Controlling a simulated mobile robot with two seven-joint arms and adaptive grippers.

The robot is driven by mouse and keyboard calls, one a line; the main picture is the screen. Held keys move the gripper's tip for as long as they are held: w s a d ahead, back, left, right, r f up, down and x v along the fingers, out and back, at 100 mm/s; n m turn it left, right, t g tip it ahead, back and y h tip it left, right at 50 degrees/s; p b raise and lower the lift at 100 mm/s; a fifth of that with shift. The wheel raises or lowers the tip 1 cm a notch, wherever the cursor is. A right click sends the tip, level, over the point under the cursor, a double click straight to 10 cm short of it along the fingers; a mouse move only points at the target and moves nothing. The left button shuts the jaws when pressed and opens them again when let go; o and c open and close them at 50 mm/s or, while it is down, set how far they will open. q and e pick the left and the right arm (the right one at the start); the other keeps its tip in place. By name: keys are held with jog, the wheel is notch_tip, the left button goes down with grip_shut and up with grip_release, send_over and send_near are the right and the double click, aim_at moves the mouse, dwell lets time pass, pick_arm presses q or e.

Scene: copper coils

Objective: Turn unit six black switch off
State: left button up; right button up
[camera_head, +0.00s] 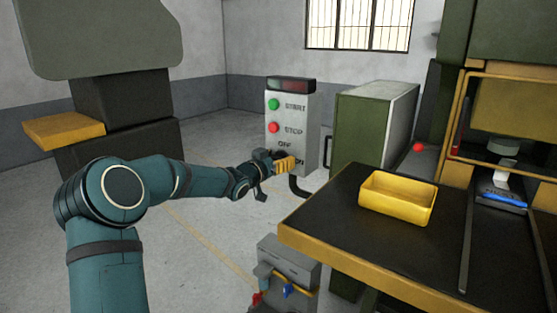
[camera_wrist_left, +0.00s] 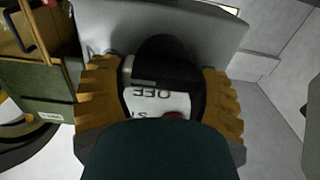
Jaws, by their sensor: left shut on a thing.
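A grey control box (camera_head: 306,108) stands in the middle of the head view. It has a green START button (camera_head: 273,104), a red STOP button (camera_head: 273,127) and a black switch low on its face, with OFF above it and ON partly covered at its right. My left gripper (camera_head: 287,163) is at the switch and hides most of it there. In the left wrist view the black switch (camera_wrist_left: 168,62) sits between the two yellow fingers, which are shut on it. The OFF label shows upside down beside it. I cannot read the switch's exact angle.
A dark table with a yellow edge (camera_head: 370,278) stands at the right front, with a yellow bin (camera_head: 398,212) on it. A green cabinet (camera_head: 360,130) is right of the box. A small grey unit with coloured levers (camera_head: 290,262) stands below.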

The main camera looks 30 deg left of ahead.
pick_arm(q)
jog(key=shift+n+p, duration=0.3)
jog(key=shift+p, duration=0.25)
jog(key=n+p, duration=0.4)
jog(key=p, duration=0.1)
jog(key=n+p, duration=0.2)
jog(key=shift+a+p, duration=0.25)
jog(key=shift+p, duration=0.05)
jog(key=n+p, duration=0.2)
jog(key=n, duration=0.1)
jog(key=n+p, duration=0.1)
jog(key=n, duration=0.1)
jog(key=shift+a+f+n+p, duration=0.15)
jog(key=shift+n+p, duration=0.25)
jog(key=n+p, duration=0.1)
jog(key=n, duration=0.1)
jog(key=shift+f+n, duration=0.1)
jog(key=shift+n, duration=0.2)
jog(key=shift+f+n+p, duration=0.15)
jog(key=shift+n+p, duration=0.35)
jog(key=shift+n, duration=0.9)
jog(key=o, duration=1.2)
